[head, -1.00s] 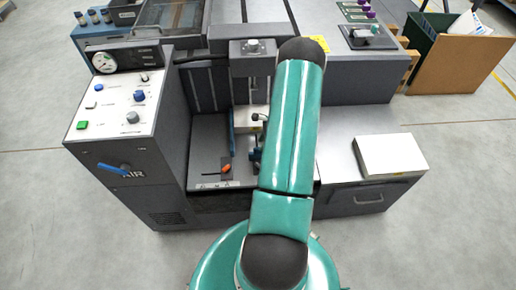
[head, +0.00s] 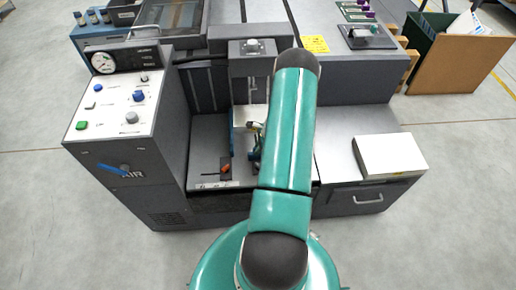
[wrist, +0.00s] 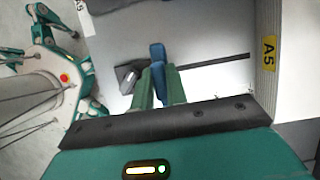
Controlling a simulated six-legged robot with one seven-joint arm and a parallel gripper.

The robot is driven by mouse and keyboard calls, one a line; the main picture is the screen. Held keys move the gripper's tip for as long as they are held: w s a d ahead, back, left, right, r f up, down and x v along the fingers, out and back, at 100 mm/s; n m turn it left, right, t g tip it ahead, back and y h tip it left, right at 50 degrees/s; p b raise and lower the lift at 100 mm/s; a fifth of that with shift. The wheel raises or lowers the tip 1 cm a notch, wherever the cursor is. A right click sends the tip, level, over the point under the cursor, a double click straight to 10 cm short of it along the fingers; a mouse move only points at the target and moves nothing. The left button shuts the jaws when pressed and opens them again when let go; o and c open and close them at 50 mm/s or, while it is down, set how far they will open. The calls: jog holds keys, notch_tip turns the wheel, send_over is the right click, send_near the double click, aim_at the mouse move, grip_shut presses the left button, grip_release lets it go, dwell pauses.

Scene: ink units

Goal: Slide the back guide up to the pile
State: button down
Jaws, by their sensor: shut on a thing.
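In the wrist view my gripper (wrist: 159,80) has its two green fingers closed around the upright blue back guide (wrist: 157,54). The guide stands on the pale feed bed, at a dark straight slot (wrist: 215,62). The slot runs right from the guide towards the pile (wrist: 268,25), whose side bears a yellow A5 label. Bare bed separates guide and pile. In the head view the pile (head: 250,112) shows as a white block under the feed head, partly behind my arm. My arm hides most of the gripper and guide there.
A blue upright plate (head: 232,128) stands left of the pile, with an orange-handled lever (head: 226,168) in front. The control panel (head: 122,105) rises at left. A white paper stack (head: 390,156) lies on the right-hand top.

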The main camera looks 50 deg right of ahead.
jog(key=w+d, duration=0.9)
jog(key=d, duration=0.1)
jog(key=shift+w+d+r, duration=0.1)
jog(key=shift+w+d, duration=0.45)
jog(key=shift+d, duration=0.3)
jog(key=c, duration=1.4)
grip_release()
jog(key=shift+w, duration=0.15)
jog(key=shift+s+r, duration=0.2)
jog(key=s+d, duration=0.8)
jog(key=s, duration=0.1)
jog(key=shift+s+r, duration=0.15)
jog(key=shift+r, duration=0.15)
